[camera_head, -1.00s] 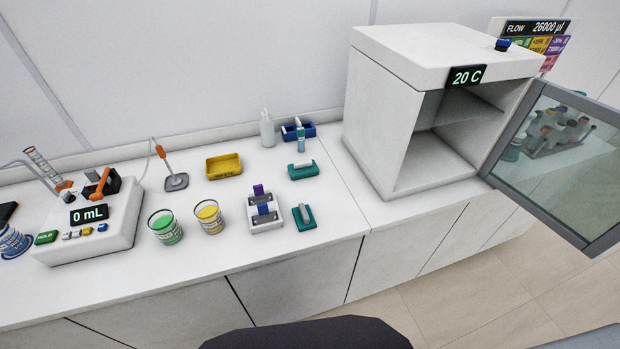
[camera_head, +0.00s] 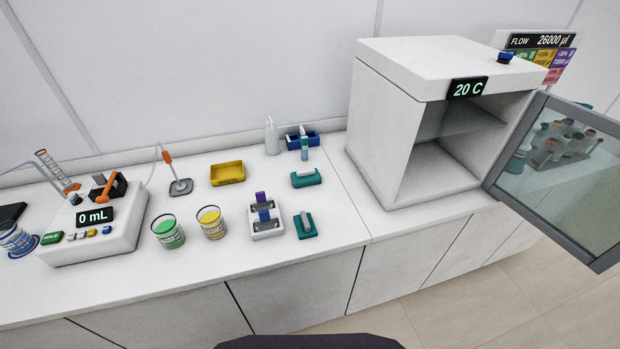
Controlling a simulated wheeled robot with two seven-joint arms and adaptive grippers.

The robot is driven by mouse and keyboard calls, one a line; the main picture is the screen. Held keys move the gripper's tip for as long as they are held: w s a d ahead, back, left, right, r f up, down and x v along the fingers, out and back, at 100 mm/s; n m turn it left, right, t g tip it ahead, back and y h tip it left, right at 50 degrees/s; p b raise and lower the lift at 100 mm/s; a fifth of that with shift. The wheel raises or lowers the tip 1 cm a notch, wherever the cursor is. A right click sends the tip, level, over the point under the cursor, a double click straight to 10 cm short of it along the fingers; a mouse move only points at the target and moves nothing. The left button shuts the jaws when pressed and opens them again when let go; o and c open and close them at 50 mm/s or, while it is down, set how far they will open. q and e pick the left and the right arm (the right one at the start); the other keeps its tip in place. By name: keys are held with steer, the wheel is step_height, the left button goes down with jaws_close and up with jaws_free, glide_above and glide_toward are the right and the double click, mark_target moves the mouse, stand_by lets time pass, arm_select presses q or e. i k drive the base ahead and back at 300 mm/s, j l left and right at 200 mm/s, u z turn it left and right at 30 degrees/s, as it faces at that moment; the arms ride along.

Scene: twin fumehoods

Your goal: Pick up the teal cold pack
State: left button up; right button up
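Two teal objects with grey bar-like tops lie on the white bench. One teal object (camera_head: 306,179) is farther back, in front of the blue rack. The other teal object (camera_head: 305,227) is nearer the bench's front edge, right of a small white rack. I cannot tell from this view which one is the cold pack. Both rest on the bench with nothing touching them. Neither of my grippers is in view.
A white box labelled 20 C (camera_head: 383,130) stands at right, its glass door (camera_head: 560,170) swung open past the bench front. Left are a yellow tray (camera_head: 227,181), green beaker (camera_head: 168,233), yellow beaker (camera_head: 211,223) and 0 mL device (camera_head: 95,240). The white rack (camera_head: 266,231) holds purple-capped items.

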mark_target(311, 176)
steer(key=i+l, duration=0.3)
steer(key=l, duration=0.15)
steer(key=i+l, duration=0.25)
steer(key=l, duration=0.15)
steer(key=i+l, duration=0.3)
steer(key=l, duration=0.15)
